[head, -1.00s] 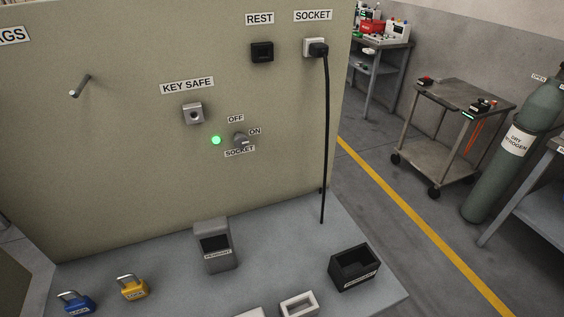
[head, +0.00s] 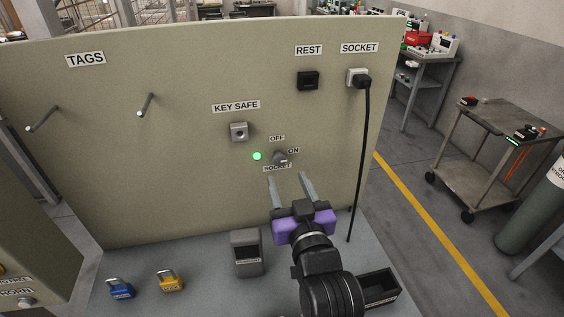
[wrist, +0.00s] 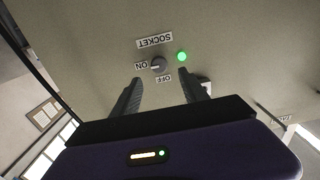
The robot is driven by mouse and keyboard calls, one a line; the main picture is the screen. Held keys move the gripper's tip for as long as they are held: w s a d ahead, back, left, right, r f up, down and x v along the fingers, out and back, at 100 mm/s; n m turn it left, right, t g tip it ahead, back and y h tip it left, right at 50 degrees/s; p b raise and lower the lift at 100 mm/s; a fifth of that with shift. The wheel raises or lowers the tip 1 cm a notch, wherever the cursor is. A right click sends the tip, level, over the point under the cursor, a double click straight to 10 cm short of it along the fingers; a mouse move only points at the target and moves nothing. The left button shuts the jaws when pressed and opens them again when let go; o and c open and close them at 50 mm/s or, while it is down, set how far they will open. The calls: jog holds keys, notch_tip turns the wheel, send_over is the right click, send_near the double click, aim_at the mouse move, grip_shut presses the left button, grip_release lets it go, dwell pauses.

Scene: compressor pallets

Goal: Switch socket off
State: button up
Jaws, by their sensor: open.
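The socket switch (head: 280,159) is a small grey rotary knob on the beige panel, with OFF above it, ON to its right and SOCKET below. Its pointer appears turned toward ON. A green lamp (head: 257,156) glows to its left. In the wrist view the knob (wrist: 159,64) shows upside down, beyond and between the fingertips, with the lamp (wrist: 182,56) beside it. My gripper (head: 290,178) is open and empty, just in front of and below the knob, apparently not touching it. The black plug (head: 361,80) sits in the white socket at upper right, its cable hanging down.
A key safe (head: 239,132) and a black rest holder (head: 308,81) are on the panel. Two pegs stick out at left. A grey holder (head: 247,253), a blue padlock (head: 121,288), a yellow padlock (head: 171,281) and a black bin (head: 381,287) stand on the bench.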

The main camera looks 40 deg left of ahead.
aim_at(280, 160)
jog(key=shift+p+x, duration=0.65)
jog(key=shift+x, duration=2.7)
grip_shut()
